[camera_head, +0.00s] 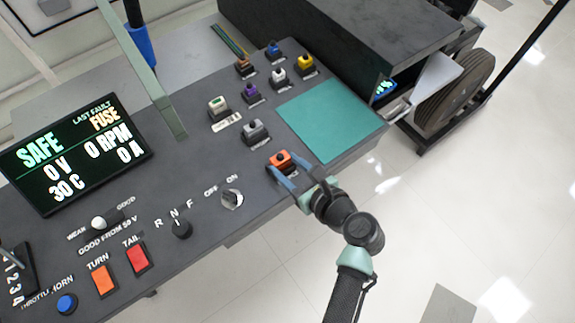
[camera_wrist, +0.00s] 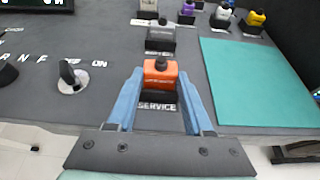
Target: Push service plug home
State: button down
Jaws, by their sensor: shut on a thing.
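The orange service plug (camera_head: 281,159) with a black knob on top sits at its dark socket near the front edge of the grey panel. It also shows in the wrist view (camera_wrist: 157,75), above the white SERVICE label (camera_wrist: 157,106). My gripper (camera_head: 281,168) has its blue fingers on both sides of the plug and is shut on it. The fingers also show in the wrist view (camera_wrist: 157,88). A dark block (camera_wrist: 157,95) shows below the orange body. I cannot tell how deep the plug sits.
A grey plug (camera_head: 255,132) stands behind the service plug, with several coloured plugs farther back. A bare green mat (camera_head: 335,120) lies to the right. The OFF/ON key switch (camera_head: 231,198) is to the left. The display (camera_head: 75,153) reads SAFE, 0 V and FUSE.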

jog(key=shift+c, duration=1.5)
grip_release()
jog(key=p+v, duration=0.1)
jog(key=v, duration=1.1)
